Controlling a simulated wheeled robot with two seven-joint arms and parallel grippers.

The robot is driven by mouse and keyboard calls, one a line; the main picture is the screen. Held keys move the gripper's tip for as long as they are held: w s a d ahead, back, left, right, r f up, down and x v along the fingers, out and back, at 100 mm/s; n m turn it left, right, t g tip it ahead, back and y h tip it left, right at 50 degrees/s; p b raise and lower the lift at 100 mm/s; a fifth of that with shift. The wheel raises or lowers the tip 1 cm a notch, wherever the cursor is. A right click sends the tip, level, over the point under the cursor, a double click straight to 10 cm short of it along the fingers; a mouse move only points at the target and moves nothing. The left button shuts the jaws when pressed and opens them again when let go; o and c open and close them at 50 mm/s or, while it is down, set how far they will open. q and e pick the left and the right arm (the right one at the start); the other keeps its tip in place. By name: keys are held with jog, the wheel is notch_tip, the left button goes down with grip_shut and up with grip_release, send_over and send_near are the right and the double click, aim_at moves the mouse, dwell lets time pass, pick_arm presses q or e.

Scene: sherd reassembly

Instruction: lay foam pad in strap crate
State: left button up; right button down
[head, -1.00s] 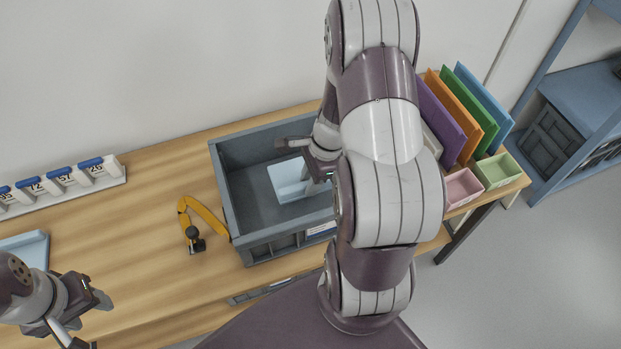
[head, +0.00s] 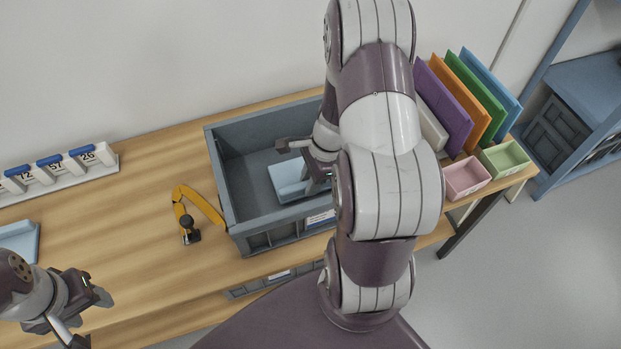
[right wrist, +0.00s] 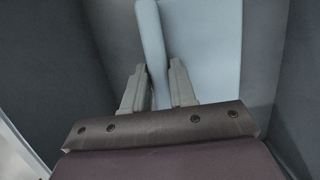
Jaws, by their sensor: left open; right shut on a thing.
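The strap crate (head: 228,190) is a grey open box on the wooden bench. A pale blue foam pad (head: 287,177) is inside it, low down near the crate floor; I cannot tell whether it touches the floor. My right gripper (head: 305,165) reaches down into the crate. In the right wrist view, its fingers (right wrist: 160,90) are shut on a raised ridge of the foam pad (right wrist: 205,45). My right arm hides the crate's right side. My left gripper (head: 95,290) is open and empty over the bench's front left, well away from the crate.
A yellow strap (head: 182,205) with a dark buckle lies left of the crate. Another pale blue piece (head: 20,240) lies at the far left below a numbered rack (head: 60,172). Coloured folders (head: 465,100), a pink bin (head: 465,177) and a green bin (head: 503,158) stand at right.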

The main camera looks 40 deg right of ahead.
jog(key=shift+f+b, duration=0.4)
jog(key=shift+f, duration=0.2)
jog(key=c, duration=0.8)
grip_release()
jog(key=shift+r, duration=0.1)
notch_tip(320, 180, up, 12)
jog(key=p, duration=1.2)
